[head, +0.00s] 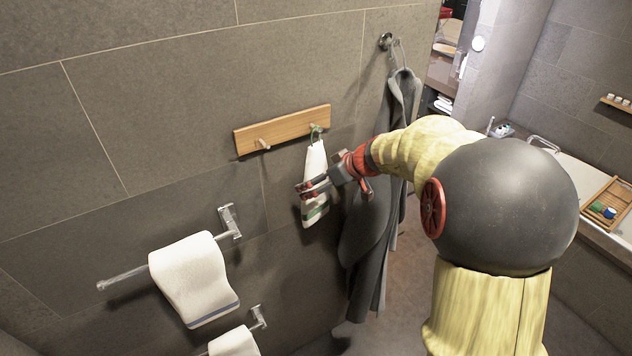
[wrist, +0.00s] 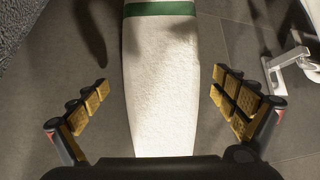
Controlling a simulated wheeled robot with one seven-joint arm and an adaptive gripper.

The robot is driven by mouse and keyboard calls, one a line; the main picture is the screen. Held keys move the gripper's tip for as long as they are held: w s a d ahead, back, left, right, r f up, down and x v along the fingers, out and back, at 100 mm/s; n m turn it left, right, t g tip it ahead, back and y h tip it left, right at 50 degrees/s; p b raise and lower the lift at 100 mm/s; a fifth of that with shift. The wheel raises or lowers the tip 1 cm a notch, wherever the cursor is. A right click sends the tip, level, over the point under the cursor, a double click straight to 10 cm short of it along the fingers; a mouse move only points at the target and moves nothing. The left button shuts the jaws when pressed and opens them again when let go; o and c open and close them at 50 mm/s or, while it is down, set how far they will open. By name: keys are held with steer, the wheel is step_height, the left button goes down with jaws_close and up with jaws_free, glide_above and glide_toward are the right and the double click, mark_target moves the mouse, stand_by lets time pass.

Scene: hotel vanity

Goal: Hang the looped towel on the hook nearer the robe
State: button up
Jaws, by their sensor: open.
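The looped towel (head: 316,160) is white with a green stripe and hangs by its loop from the right hook (head: 315,129) of the wooden rail, the hook nearer the grey robe (head: 388,180). The left hook (head: 264,144) is empty. My gripper (head: 304,188) is open in front of the lower part of the towel. In the wrist view the towel (wrist: 160,85) hangs between the spread fingers of my gripper (wrist: 160,105), with a gap on both sides. The loop is small, and its exact seat on the hook is hard to see.
The wooden rail (head: 290,128) is fixed to the tiled wall. A towel bar (head: 122,278) with a white towel (head: 193,275) juts out at lower left, with another towel (head: 234,343) below. The robe hangs close to the right of my gripper. A bathtub is at far right.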

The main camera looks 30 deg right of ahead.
steer(key=v, duration=1)
steer(key=s+a+f+m+g+h+b, duration=0.1)
steer(key=s+a+f+b, duration=0.8)
steer(key=s, duration=0.3)
steer(key=s+a+f+m+g+h+b, duration=0.1)
steer(key=s+a+f+m+g+b, duration=0.1)
steer(key=s+a+f+b, duration=0.7)
steer(key=s+b, duration=0.1)
steer(key=s, duration=0.2)
steer(key=shift+s+a+f+h+b, duration=0.15)
steer(key=shift+a+f+h+b, duration=0.15)
steer(key=shift+a+b, duration=0.1)
